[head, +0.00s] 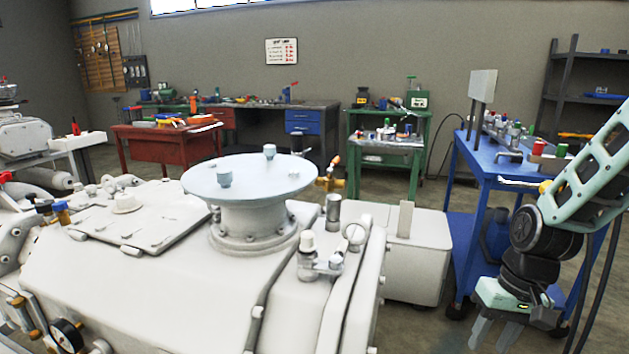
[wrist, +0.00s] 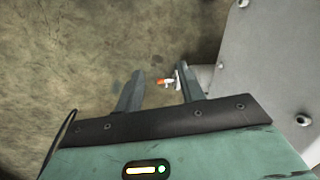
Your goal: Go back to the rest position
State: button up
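My gripper (head: 490,344) hangs at the lower right of the head view, pointing down, to the right of the big white machine (head: 150,285) and in front of the blue cart. In the wrist view its two fingers (wrist: 160,72) stand apart with a clear gap. A small orange and white thing (wrist: 166,82) shows between the fingers near the right one; I cannot tell whether it lies far below. The machine carries a round pale blue flange (head: 248,176) with several bolts standing on its top. My gripper is apart from the flange.
A blue cart (head: 505,170) with tools stands close behind my arm. A light box-shaped unit (head: 415,255) adjoins the machine on the right. A grey panel with screws (wrist: 275,70) is at the right of the wrist view. Bare floor (wrist: 90,50) lies below my gripper.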

jog(key=s+d+r+t+h, duration=0.25)
jog(key=s+r, duration=0.25)
jog(key=r, duration=0.3)
jog(key=s+a+r+n+g, duration=0.1)
jog(key=s+a+n, duration=0.4)
jog(key=a, duration=0.4)
jog(key=s+a+n+g, duration=0.1)
jog(key=s+a+n, duration=0.2)
jog(key=s+a, duration=0.6)
notch_tip(320, 180, up, 16)
jog(key=p, duration=1.5)
jog(key=shift+w+a+y, duration=0.4)
jog(key=shift+a+y, duration=0.05)
